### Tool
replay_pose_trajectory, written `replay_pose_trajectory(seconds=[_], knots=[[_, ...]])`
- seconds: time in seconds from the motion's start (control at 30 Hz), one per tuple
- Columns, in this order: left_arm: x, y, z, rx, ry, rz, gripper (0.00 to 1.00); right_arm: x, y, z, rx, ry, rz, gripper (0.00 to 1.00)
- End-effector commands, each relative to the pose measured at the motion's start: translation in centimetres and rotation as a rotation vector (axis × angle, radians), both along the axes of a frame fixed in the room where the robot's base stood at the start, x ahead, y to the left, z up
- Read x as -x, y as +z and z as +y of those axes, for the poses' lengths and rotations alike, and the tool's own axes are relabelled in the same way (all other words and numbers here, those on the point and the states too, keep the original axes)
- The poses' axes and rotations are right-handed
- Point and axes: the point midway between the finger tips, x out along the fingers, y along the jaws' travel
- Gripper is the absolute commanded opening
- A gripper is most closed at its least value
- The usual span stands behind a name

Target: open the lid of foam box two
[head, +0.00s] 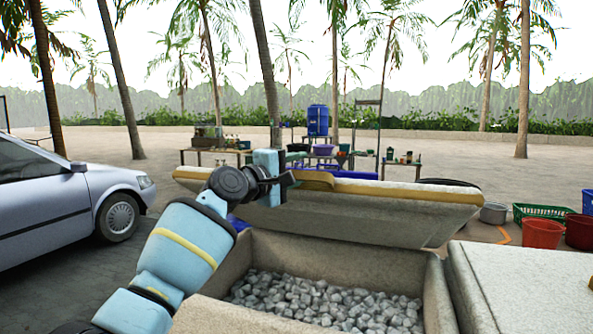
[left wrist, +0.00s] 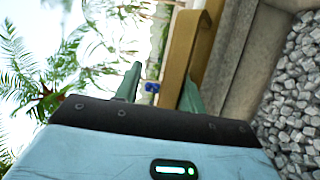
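A pale foam box (head: 436,295) stands open in front of me, full of grey-white ice-like cubes (head: 325,300). Its lid (head: 370,216) is tilted up along the far side, with a tan-yellow edge and a raised tan handle (head: 318,180). I cannot tell by any label which box is number two. My left gripper (head: 290,180) is at the lid's upper edge, left of the handle. In the left wrist view its fingers (left wrist: 160,85) are apart, with the tan handle piece (left wrist: 176,60) between them, nearer the right finger. My right gripper is not in view.
A second foam box (head: 530,280) with its lid down stands close at the right. A silver car (head: 60,205) is at the left. Red buckets (head: 542,233) and a green basket (head: 545,213) lie behind to the right. Tables with goods (head: 215,152) stand farther back.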

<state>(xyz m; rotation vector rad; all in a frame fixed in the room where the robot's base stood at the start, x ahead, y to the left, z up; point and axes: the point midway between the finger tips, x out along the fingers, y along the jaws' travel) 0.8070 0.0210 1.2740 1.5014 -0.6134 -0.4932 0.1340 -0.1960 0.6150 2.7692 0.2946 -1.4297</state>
Motion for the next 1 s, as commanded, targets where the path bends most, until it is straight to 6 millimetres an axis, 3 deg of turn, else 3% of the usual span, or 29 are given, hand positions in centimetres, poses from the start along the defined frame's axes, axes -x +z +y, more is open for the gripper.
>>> replay_pose_trajectory(seconds=[0.47, 1.0], knots=[[0.7, 0.0, 0.9, 0.001, 0.001, -0.001, 0.39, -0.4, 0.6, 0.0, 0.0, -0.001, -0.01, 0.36], [4.7, 0.2, 4.2, 0.005, 0.004, -0.009, 0.39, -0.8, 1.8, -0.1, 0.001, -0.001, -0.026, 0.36]])
